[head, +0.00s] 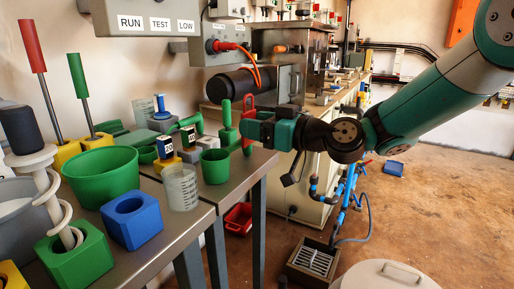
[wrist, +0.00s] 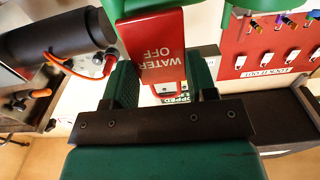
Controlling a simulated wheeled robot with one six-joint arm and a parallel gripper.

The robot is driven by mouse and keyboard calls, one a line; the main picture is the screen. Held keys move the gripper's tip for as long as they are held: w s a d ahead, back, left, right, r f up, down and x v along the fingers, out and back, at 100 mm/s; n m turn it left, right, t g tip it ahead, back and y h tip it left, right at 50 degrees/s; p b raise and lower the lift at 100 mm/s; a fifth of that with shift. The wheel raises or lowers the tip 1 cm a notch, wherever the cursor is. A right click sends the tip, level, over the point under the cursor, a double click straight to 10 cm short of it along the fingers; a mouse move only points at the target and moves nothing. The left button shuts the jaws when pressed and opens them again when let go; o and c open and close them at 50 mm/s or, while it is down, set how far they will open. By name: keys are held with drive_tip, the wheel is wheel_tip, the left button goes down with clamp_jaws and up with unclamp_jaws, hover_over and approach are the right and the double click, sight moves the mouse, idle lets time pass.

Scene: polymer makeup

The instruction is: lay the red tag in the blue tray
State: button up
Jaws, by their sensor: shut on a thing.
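The red tag (wrist: 152,50) reads "WATER OFF" in the wrist view and sits between the green fingers of my gripper (wrist: 160,85). In the head view my gripper (head: 250,132) is shut on the red tag (head: 247,112), which is upright and seen nearly edge-on near the far end of the bench. A small blue tray (head: 393,169) lies on the floor at the back right, well away from my gripper. Its inside is too small to make out.
A workbench (head: 225,195) at left carries green pots, a beaker (head: 180,187) and a blue block (head: 130,219). Blue pipes (head: 345,190) rise beside a cabinet. The right floor is open.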

sight(251, 142)
drive_tip(key=shift+f+b, duration=0.45)
drive_tip(key=shift+f, duration=1.65)
drive_tip(key=shift+f, duration=0.15)
drive_tip(key=o, duration=0.9)
